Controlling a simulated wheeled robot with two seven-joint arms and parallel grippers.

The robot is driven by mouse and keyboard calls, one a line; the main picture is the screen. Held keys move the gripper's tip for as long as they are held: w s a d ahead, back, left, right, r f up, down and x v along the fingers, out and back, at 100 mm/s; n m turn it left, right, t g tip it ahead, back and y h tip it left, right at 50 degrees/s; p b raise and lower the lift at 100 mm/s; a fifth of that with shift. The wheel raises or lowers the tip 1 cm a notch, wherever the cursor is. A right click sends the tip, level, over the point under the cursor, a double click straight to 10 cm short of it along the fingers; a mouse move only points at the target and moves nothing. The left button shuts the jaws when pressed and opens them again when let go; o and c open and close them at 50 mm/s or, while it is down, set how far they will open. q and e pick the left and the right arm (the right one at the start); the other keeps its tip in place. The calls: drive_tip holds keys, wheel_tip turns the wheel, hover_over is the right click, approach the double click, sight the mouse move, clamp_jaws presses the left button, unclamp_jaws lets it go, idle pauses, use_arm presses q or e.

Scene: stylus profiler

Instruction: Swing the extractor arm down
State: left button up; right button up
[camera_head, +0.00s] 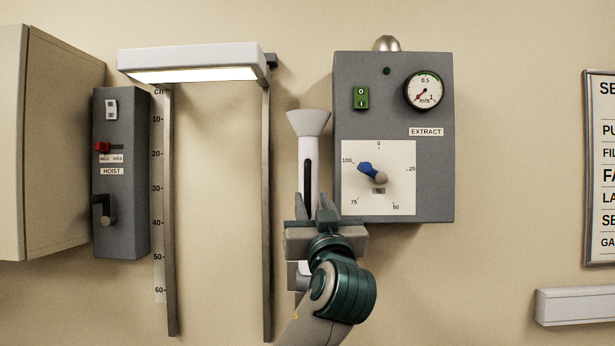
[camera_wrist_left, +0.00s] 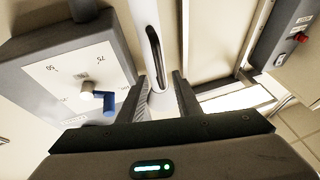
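The extractor arm (camera_head: 308,148) is a white upright tube with a flared hood at its top and a dark slot down its front. It hangs on the wall left of the grey EXTRACT box (camera_head: 435,180). My left gripper (camera_head: 314,205) is in front of the tube's lower part, fingers pointing up and hiding part of it. In the left wrist view the tube (camera_wrist_left: 147,20) runs between the two open fingers (camera_wrist_left: 160,85), with some gap visible. I cannot tell whether either finger touches it. My right gripper is in neither view.
The EXTRACT box has a blue-handled dial knob (camera_head: 372,172), a green switch (camera_head: 361,98) and a gauge (camera_head: 424,90). Left are a lit lamp hood (camera_head: 190,58) on rails, a HOIST box (camera_head: 125,215) and a cabinet (camera_head: 60,150).

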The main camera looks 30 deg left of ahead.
sight(308, 189)
use_arm(q)
drive_tip(key=p+x, duration=0.2)
drive_tip(key=x, duration=0.3)
drive_tip(key=shift+w+a+r+p, duration=0.2)
drive_tip(key=shift+r+p, duration=0.1)
drive_tip(key=shift+p, duration=0.1)
drive_tip(key=shift+p+x, duration=0.35)
drive_tip(key=shift+x, duration=0.4)
drive_tip(key=shift+w+f, duration=0.1)
drive_tip(key=shift+c, duration=0.7)
clamp_jaws()
